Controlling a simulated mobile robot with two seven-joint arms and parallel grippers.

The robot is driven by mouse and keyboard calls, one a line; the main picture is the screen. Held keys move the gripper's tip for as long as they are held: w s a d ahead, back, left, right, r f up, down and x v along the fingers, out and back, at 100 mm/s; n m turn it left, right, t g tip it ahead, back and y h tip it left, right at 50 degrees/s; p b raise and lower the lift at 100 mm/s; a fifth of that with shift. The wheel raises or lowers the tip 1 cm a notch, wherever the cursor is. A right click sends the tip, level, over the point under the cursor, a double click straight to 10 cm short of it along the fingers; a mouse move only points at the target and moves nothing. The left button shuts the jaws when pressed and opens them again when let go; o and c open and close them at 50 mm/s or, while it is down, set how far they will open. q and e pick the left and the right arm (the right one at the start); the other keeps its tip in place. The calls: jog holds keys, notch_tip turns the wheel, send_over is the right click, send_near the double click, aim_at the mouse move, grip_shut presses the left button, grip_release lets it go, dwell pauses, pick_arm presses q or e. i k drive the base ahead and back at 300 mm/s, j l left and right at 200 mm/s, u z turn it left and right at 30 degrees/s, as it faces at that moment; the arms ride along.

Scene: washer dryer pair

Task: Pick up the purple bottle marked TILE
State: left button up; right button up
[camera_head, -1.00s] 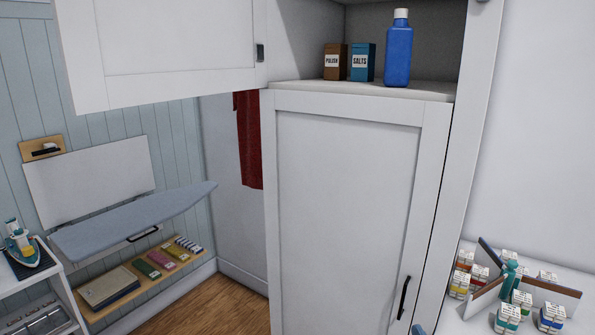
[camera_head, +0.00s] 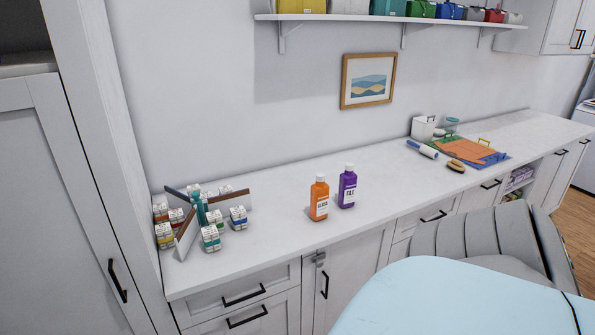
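A purple bottle (camera_head: 347,188) with a white cap and a white label stands upright on the white counter (camera_head: 280,225). The label's small print looks like TILE. An orange bottle (camera_head: 319,199) with a white cap and a white label stands just to its left, closer to the counter's front edge, with a small gap between them. Neither of my grippers is in view.
Small boxes (camera_head: 210,238) around a divider stand at the counter's left end. A brush (camera_head: 456,166) and coloured boards (camera_head: 470,150) lie to the right. A pale blue surface (camera_head: 450,300) and a grey ribbed object (camera_head: 480,240) fill the lower right foreground.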

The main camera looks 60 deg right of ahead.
aim_at(348, 180)
jog(key=z, duration=2.25)
jog(key=u, duration=0.4)
jog(key=i+l+u, duration=0.1)
jog(key=u, duration=0.3)
jog(key=l+u, duration=0.6)
jog(key=u, duration=0.15)
jog(key=l+u, duration=0.25)
jog(key=l, duration=0.3)
jog(key=l+u, duration=0.25)
jog(key=l, duration=0.25)
jog(key=k+l, duration=0.1)
jog(key=l, duration=0.45)
jog(key=k+l+u, duration=0.15)
jog(key=l, duration=0.4)
jog(key=i, duration=0.05)
